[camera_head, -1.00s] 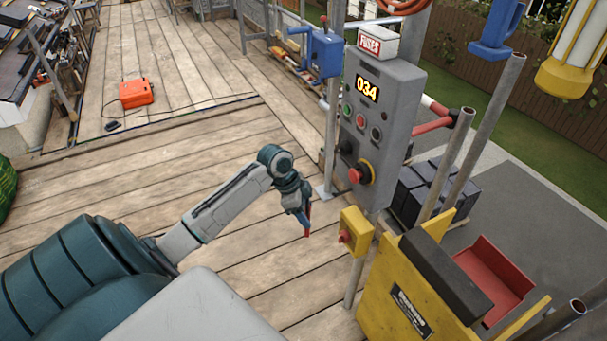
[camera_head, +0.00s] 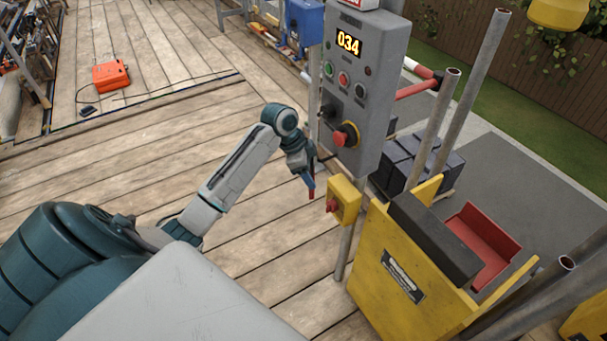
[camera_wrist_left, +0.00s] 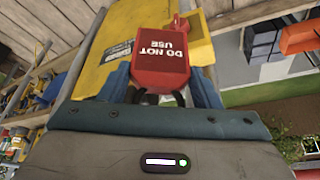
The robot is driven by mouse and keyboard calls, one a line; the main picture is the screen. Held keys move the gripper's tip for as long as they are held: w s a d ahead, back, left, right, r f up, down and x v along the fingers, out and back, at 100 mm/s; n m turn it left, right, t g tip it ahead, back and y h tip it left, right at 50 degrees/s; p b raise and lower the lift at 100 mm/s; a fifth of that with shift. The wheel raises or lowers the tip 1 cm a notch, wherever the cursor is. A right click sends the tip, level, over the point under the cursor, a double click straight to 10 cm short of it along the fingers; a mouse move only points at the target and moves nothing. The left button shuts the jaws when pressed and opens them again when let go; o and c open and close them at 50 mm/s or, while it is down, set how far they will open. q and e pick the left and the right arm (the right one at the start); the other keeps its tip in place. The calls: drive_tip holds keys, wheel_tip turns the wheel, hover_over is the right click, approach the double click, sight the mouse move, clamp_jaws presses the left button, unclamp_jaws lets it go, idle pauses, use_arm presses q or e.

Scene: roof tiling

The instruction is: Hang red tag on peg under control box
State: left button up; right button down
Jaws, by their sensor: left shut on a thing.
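The red tag (camera_wrist_left: 160,64), its "DO NOT USE" lettering upside down, is held in my left gripper (camera_wrist_left: 160,82) between its two blue fingers. In the head view the tag (camera_head: 312,188) hangs edge-on below my left gripper (camera_head: 309,174). The grey control box (camera_head: 372,60) with the "034" display stands just right of the gripper. A thin dark piece (camera_head: 328,157) shows at the box's lower left edge; I cannot tell if it is the peg. The tag looks apart from the box. My right gripper is out of view.
A small yellow box (camera_head: 347,196) with a red knob sits on the pole, close right of the tag. Scaffold poles (camera_head: 470,95) rise at right. The plank floor at left is mostly clear.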

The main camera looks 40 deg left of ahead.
use_arm(q)
drive_tip(key=w, duration=0.1)
drive_tip(key=w+d+f, duration=0.1)
drive_tip(key=w+b, duration=0.1)
drive_tip(key=shift+w+d+f, duration=0.2)
drive_tip(key=shift+w+d, duration=0.05)
idle(0.4)
idle(0.5)
drive_tip(key=o, duration=1.1)
drive_tip(key=shift+o, duration=0.2)
